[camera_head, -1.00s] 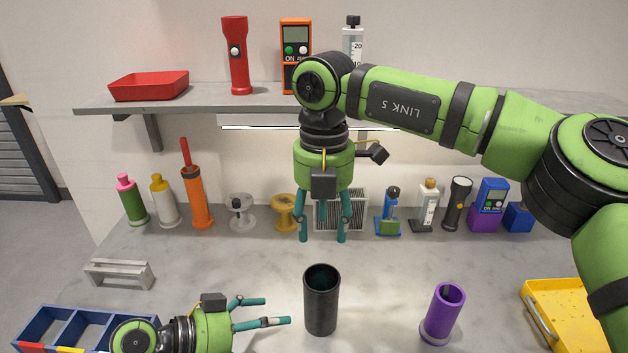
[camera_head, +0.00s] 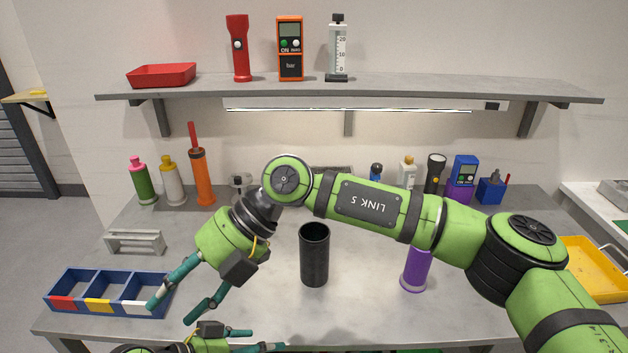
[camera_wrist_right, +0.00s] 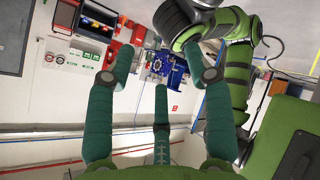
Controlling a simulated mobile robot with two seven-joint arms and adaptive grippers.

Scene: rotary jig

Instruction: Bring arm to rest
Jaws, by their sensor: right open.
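My right arm reaches in from the right across the bench in the camera_head view. My right gripper (camera_head: 170,313) points down and to the left, in front of the blue divided tray. Its teal fingers are spread with nothing between them. In the right wrist view the gripper (camera_wrist_right: 160,90) also shows its fingers apart and empty, against the room behind. My left gripper (camera_head: 268,340) is low at the bottom edge, just right of the right gripper. Its two visible fingers are apart and empty; the rest of it is cut off.
A black cylinder (camera_head: 314,258) stands mid-bench, right of the right gripper. A purple cylinder (camera_head: 415,272) stands partly behind my right forearm. The blue tray (camera_head: 60,304) and grey bracket (camera_head: 118,240) are at left, a yellow tray (camera_head: 598,288) at right. Several tools line the back.

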